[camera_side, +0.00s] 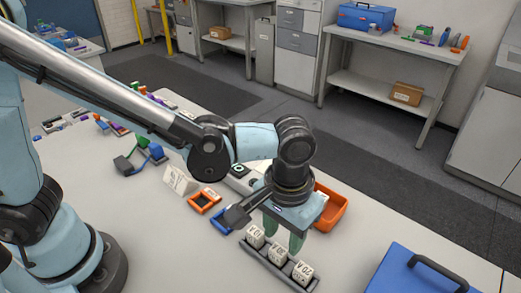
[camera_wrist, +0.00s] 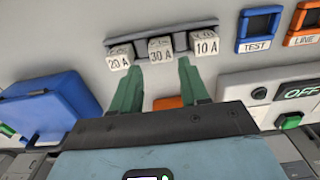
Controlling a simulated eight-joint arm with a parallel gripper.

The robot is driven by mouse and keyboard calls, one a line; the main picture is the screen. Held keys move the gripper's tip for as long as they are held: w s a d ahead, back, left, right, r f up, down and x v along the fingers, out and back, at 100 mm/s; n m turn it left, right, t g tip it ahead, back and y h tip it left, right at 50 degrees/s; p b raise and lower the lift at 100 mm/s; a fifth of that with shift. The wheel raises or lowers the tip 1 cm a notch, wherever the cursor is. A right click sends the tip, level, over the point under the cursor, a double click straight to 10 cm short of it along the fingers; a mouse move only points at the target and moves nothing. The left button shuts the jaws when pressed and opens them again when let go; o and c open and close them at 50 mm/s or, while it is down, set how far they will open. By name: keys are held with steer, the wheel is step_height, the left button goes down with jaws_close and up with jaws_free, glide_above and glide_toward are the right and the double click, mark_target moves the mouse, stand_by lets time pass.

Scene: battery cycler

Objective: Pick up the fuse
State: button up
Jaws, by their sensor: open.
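Three white block-shaped fuses stand in a dark grey holder (camera_side: 263,262). In the wrist view they read 20 A (camera_wrist: 119,60), 30 A (camera_wrist: 160,50) and 10 A (camera_wrist: 206,43). In the side view, the fuses form a diagonal row: the near one (camera_side: 303,271), the middle one (camera_side: 278,252) and the far one (camera_side: 255,236). My gripper (camera_wrist: 160,65) points toward the row, its green fingers apart and nothing between them. In the wrist view the fingertips flank the 30 A fuse below it. In the side view my gripper (camera_side: 284,238) is beside and above the row.
An orange bin (camera_side: 335,212) stands behind my gripper. A blue case (camera_side: 412,276) is at the front right. A blue TEST frame (camera_wrist: 258,29), an orange LINE frame (camera_wrist: 302,23) and a unit showing OFF (camera_wrist: 264,87) are near the holder. A white tent card (camera_side: 180,181) stands left.

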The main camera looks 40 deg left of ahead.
mark_target(281, 247)
steer(key=shift+a+f, duration=0.15)
steer(key=shift+f, duration=2.2)
steer(key=c, duration=0.7)
steer(key=shift+c, duration=0.2)
steer(key=shift+r, duration=0.1)
